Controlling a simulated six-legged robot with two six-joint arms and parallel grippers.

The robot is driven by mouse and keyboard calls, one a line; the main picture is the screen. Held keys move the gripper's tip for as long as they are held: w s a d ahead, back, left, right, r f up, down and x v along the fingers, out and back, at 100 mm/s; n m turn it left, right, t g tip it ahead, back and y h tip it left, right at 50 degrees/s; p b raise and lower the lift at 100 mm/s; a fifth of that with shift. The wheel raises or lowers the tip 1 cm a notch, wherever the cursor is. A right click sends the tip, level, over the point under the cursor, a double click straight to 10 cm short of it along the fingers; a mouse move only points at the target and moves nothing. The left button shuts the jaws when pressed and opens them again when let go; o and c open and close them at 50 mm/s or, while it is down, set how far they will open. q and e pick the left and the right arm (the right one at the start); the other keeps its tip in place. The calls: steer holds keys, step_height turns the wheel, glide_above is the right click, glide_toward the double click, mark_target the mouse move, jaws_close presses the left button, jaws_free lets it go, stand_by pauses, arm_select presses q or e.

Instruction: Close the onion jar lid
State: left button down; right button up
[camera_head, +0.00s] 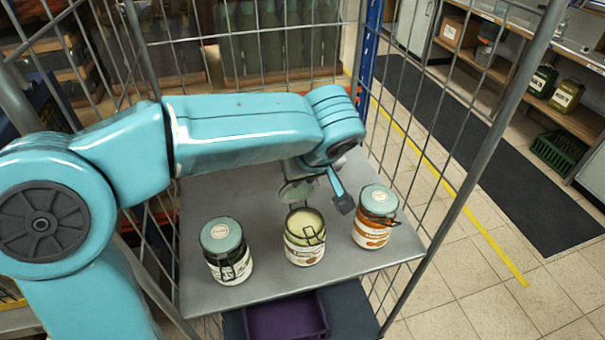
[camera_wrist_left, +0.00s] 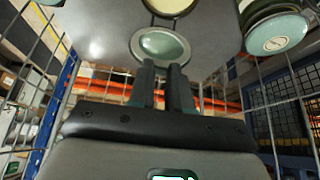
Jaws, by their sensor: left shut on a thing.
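The open jar (camera_head: 304,248) stands in the middle of the grey shelf, with pale contents and a wire clasp at its front. I take it as the onion jar, though its label is too small to read. Its hinged lid (camera_head: 298,191) is raised behind the mouth, tilted up. My left gripper is behind the jar, partly hidden by its own wrist in the head view. In the left wrist view its fingers (camera_wrist_left: 162,68) are shut on the near edge of the lid (camera_wrist_left: 160,46), with the jar mouth (camera_wrist_left: 170,4) beyond. My right gripper is not in view.
A dark jar (camera_head: 227,251) with a closed teal lid stands left of the open jar, and an orange jar (camera_head: 375,217) with a closed teal lid stands to its right. Wire cage walls (camera_head: 430,130) surround the shelf (camera_head: 205,292). A purple crate (camera_head: 286,318) sits below.

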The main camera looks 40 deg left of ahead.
arm_select(q)
steer(key=shift+s+f, duration=0.1)
steer(key=shift+f, duration=0.1)
steer(key=c, duration=1)
jaws_free()
steer(key=shift+c, duration=0.2)
steer(key=shift+r, duration=0.1)
steer(key=p+v, duration=0.1)
steer(key=v, duration=1.5)
steer(key=shift+r+p, duration=0.2)
steer(key=shift+p, duration=0.1)
